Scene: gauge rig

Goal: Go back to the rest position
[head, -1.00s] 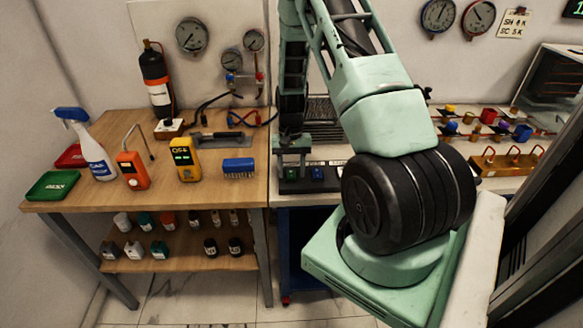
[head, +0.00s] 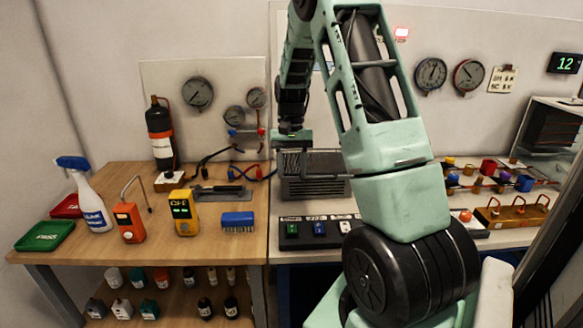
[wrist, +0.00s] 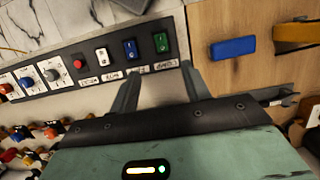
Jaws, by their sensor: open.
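My gripper (wrist: 160,82) is open and empty in the wrist view, its two grey fingers apart above the bench. In the head view its green hand (head: 292,139) hangs over the bench, above and apart from the dark switch panel; the fingertips are hard to make out there. My arm reaches up and folds down from the right. In the wrist view the switch panel (wrist: 90,66) carries green, blue and white rockers, a red button and dials. The panel also shows in the head view (head: 298,242), partly hidden by my arm.
A wooden bench (head: 140,205) at left holds a spray bottle (head: 90,205), an orange meter (head: 129,222), a yellow meter (head: 184,213), a blue brush (head: 238,221) and trays. A fire-extinguisher-like cylinder (head: 161,135) stands behind. Gauges hang on the wall. A brass manifold (head: 511,212) is at right.

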